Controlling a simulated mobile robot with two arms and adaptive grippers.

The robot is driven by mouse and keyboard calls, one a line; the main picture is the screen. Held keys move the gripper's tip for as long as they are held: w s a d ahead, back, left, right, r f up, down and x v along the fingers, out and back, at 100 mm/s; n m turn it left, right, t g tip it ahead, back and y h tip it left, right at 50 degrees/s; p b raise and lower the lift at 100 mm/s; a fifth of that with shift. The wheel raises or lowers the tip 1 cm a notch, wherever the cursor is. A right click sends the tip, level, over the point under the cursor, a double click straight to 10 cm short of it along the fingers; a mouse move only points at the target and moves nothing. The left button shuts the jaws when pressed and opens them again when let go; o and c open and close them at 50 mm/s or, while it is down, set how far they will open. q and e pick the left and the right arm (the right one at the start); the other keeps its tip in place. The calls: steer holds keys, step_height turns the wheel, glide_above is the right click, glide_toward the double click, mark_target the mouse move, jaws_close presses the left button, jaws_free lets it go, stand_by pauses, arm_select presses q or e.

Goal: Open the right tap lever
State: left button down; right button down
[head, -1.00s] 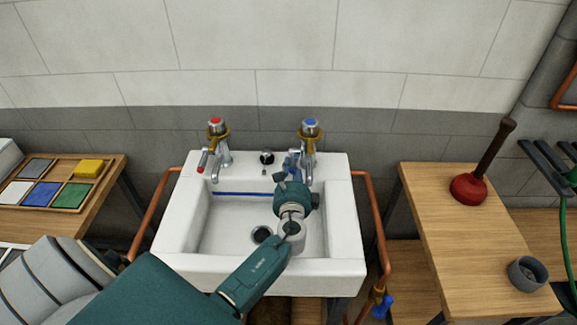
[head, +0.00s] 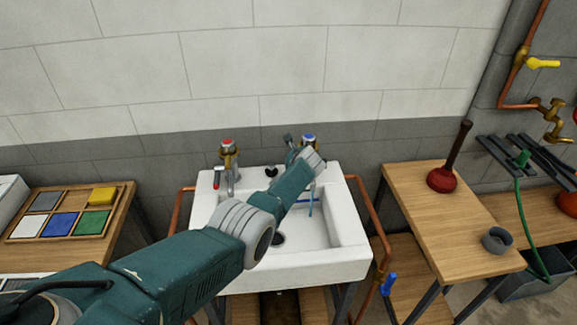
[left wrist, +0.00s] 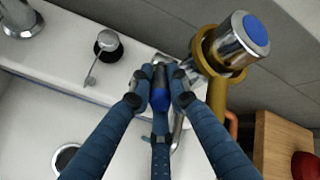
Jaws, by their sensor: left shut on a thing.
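The right tap, with a blue cap (head: 308,138) and a brass collar, stands at the back right of the white sink (head: 345,262). In the left wrist view its chrome head shows large with the blue cap (left wrist: 256,35). My left gripper (left wrist: 160,88) is shut on the blue-ended lever (left wrist: 160,97), one finger on each side of it. In the head view my left arm reaches over the basin to this tap; the forearm hides the lever and most of the gripper. The left tap (head: 228,150), with a red cap and red-ended lever, stands apart. My right gripper is not in view.
A chrome knob (left wrist: 107,45) sits on the sink ledge between the taps. A copper pipe (head: 372,215) runs down the sink's right side. A wooden bench (head: 440,225) at right bears a red plunger (head: 442,179) and a grey cup (head: 497,240). A tray (head: 75,213) lies at left.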

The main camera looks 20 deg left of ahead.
arm_select(q)
steer(key=shift+w+d+r+g, duration=0.1)
steer(key=shift+r+g, duration=0.05)
steer(key=shift+g, duration=0.15)
steer(key=shift+h, duration=0.3)
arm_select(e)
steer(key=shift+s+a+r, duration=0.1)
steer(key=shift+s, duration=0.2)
arm_select(q)
steer(key=c, duration=1.6)
jaws_free()
steer(key=shift+w, duration=0.1)
steer(key=shift+c, duration=0.2)
steer(key=shift+r, duration=0.1)
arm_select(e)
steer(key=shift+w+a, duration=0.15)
arm_select(q)
steer(key=shift+r, duration=0.1)
